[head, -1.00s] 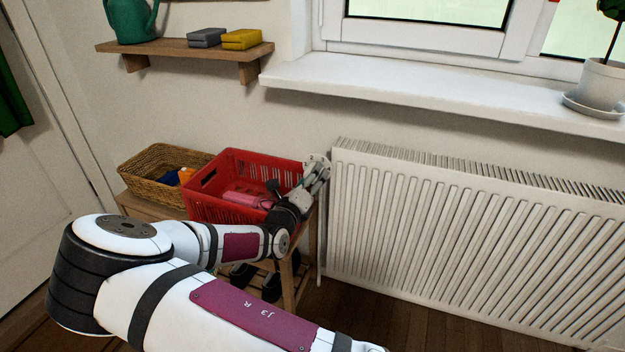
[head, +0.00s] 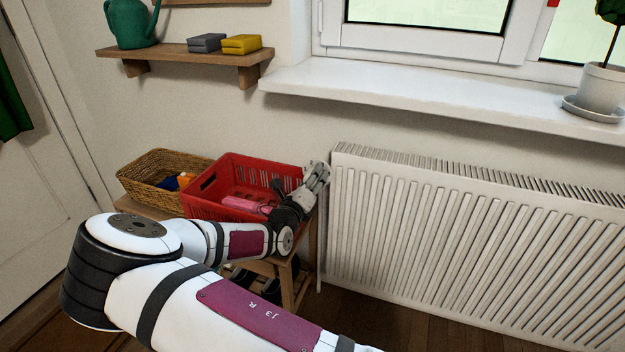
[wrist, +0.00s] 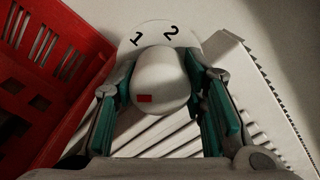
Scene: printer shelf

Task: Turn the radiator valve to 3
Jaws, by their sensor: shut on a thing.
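The radiator valve's white knob (wrist: 160,78) sits between my gripper's two teal-padded fingers in the wrist view. A red mark shows on the knob's near face. Behind the knob is a white dial plate (wrist: 187,28) with the numbers 1 and 2 in view; no 3 can be seen, and the rest of the dial is hidden. My gripper (wrist: 165,92) is shut on the knob. In the head view my gripper (head: 318,172) is at the upper left corner of the white radiator (head: 450,240), where it hides the valve.
A red crate (head: 197,207) holding a pink thing (head: 243,204) stands close to the left of my gripper, on a wooden stand. A wicker basket (head: 140,187) is beside it. A white windowsill (head: 430,105) overhangs the radiator.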

